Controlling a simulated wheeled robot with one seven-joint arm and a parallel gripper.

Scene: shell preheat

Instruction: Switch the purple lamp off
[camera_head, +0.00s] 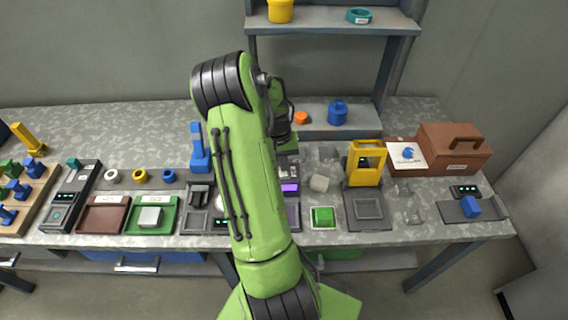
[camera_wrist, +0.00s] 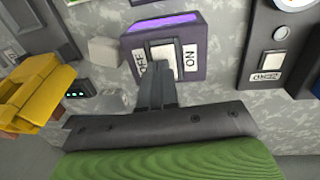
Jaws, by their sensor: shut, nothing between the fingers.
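The purple lamp is a dark purple box (camera_wrist: 201,64) with a glowing purple strip (camera_wrist: 166,22) and a white rocker switch (camera_wrist: 164,53), at the top middle of the wrist view. OFF is printed left of the rocker and ON right of it. In the head view the lit purple strip (camera_head: 290,188) shows just right of my arm, which hides part of the box. My gripper (camera_wrist: 157,78) is shut and empty. Its fingertips are at the rocker's lower edge, toward the OFF side; I cannot tell if they touch it.
A yellow press (camera_head: 366,163) stands right of the lamp, with a light grey block (camera_head: 319,183) between them. A blue upright handle (camera_head: 199,150) and a grey device stand left of my arm. A shelf (camera_head: 330,20) rises behind.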

